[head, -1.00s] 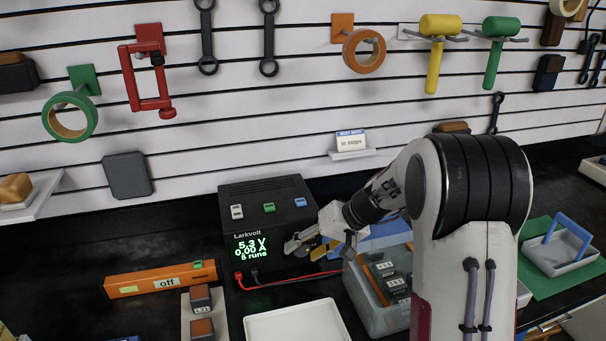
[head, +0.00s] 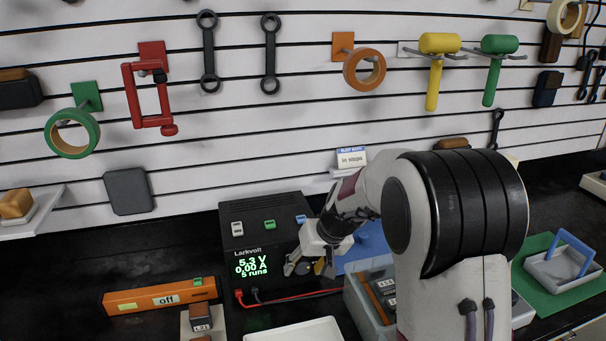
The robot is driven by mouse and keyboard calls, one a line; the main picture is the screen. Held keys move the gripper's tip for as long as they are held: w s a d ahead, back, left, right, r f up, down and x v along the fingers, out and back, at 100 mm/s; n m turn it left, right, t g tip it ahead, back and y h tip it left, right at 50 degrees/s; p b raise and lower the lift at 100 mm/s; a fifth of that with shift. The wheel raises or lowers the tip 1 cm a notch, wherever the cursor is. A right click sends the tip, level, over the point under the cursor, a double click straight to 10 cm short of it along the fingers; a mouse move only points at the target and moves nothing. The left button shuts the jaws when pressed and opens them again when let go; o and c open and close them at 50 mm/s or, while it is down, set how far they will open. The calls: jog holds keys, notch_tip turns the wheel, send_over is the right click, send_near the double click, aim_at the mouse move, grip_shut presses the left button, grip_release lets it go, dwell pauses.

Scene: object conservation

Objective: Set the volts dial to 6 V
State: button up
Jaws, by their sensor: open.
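The black Larkvolt power supply (head: 262,220) stands on the dark bench against the slatted wall. Its green display (head: 250,267) reads 5.3 V, 0.00 A and 5 runs. My gripper (head: 308,270) is open in front of the right part of the supply's front face. Whether the fingers touch anything there cannot be told.
An orange strip marked "off" (head: 160,298) lies to the left. Red and black leads (head: 290,298) run right from the supply. A white tray (head: 262,336) is in front, and a grey bin (head: 356,303) stands to the right, partly behind my arm.

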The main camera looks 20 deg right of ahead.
jog(key=shift+a+n+h, duration=0.15)
jog(key=shift+n+h, duration=0.1)
jog(key=shift+h, duration=0.8)
jog(key=shift+a+n+h, duration=0.15)
jog(key=shift+n+h, duration=0.1)
jog(key=shift+h, duration=0.8)
jog(key=shift+a+n+h, duration=0.15)
jog(key=shift+n+h, duration=0.15)
jog(key=shift+h, duration=1.1)
